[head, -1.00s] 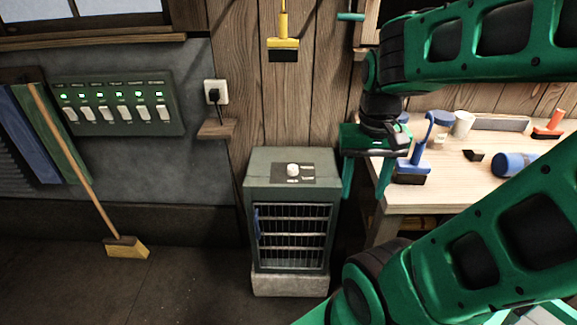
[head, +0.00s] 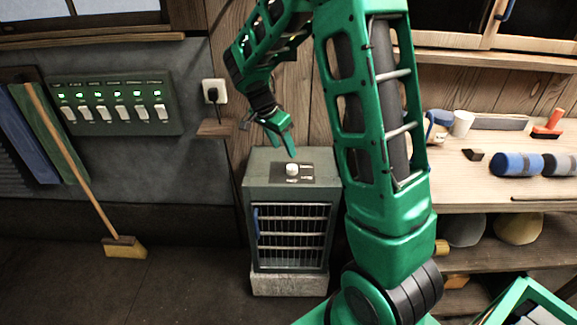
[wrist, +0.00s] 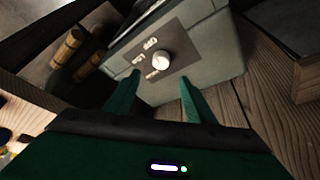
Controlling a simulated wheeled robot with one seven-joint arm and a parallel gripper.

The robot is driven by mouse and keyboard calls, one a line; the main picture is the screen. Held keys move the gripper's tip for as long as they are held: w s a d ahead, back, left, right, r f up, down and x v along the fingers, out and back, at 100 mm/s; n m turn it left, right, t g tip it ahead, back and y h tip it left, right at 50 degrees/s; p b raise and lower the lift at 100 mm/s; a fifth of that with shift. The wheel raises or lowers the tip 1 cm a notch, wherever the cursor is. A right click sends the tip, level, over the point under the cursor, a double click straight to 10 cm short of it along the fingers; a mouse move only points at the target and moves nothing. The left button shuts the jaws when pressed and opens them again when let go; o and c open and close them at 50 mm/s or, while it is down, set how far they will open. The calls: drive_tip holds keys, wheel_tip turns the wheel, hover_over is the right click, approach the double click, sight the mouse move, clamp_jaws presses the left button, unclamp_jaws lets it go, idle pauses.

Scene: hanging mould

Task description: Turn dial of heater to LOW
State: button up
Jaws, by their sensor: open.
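The heater (head: 256,180) is a dark grey-green box with a barred front, standing on a pale block on the floor. Its white round dial (head: 292,169) sits on a dark label plate on top. In the wrist view the dial (wrist: 161,60) lies beyond and between my fingertips, with small lettering around it that is hard to read. My gripper (head: 291,150) is just above and behind the dial, tilted down towards it. In the wrist view its two green fingers (wrist: 160,82) are spread apart with nothing between them. I cannot tell that it touches the dial.
A workbench (head: 470,196) with jars, brushes and rolls stands at the right. A switch panel (head: 115,103) with green lights and a plugged outlet (head: 214,91) are on the left wall. A broom (head: 124,247) leans at the left.

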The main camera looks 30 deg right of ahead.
sight(291, 166)
drive_tip(key=x, duration=1.1)
drive_tip(key=shift+w, duration=0.15)
drive_tip(key=shift+a+r, duration=0.1)
drive_tip(key=c, duration=1)
